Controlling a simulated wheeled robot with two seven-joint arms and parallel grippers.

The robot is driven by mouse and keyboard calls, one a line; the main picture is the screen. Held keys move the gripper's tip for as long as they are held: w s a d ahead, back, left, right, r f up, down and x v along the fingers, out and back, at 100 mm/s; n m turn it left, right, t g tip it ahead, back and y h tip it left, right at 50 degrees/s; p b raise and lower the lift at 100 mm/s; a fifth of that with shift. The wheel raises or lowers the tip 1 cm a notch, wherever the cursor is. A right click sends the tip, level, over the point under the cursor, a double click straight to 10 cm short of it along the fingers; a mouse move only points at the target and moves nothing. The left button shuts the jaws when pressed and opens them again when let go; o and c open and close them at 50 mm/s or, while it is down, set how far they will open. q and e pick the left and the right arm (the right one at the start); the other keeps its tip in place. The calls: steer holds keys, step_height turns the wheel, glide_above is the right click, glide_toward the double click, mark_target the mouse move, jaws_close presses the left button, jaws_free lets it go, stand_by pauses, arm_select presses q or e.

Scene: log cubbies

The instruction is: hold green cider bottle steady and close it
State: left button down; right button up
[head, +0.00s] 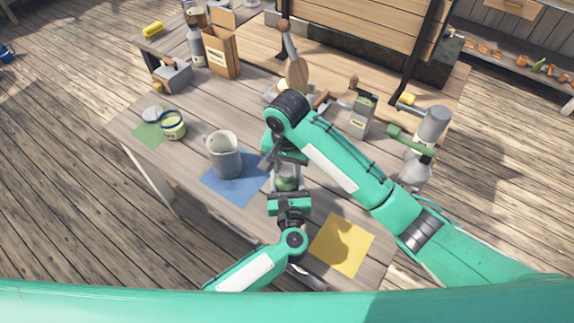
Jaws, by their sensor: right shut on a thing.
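The green cider bottle (286,184) stands near the front edge of the table, between my two grippers and mostly hidden by them. Only a patch of its green body shows. My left gripper (288,195) is low at its near side; its fingertips are hidden, so I cannot tell whether it is open or shut. My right gripper (272,160) comes down from above at the bottle's top and is shut on it there. The bottle's mouth and closure are hidden behind this gripper and its wrist.
A grey mug (225,158) stands on a blue mat (238,189) just left of the bottle. An open green tin (173,128) stands further left. A yellow mat (342,245) lies bare at the right. A green-grey box (361,116) and a cardboard carton (220,56) stand further back.

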steer(key=m, duration=0.4)
steer(key=shift+w+m, duration=0.1)
steer(key=shift+m, duration=0.3)
steer(key=m, duration=0.4)
steer(key=shift+m, duration=0.3)
steer(key=m, duration=0.4)
steer(key=shift+m, duration=0.3)
steer(key=m, duration=0.4)
steer(key=o, duration=0.9)
steer(key=shift+o, duration=0.2)
steer(key=shift+c, duration=0.4)
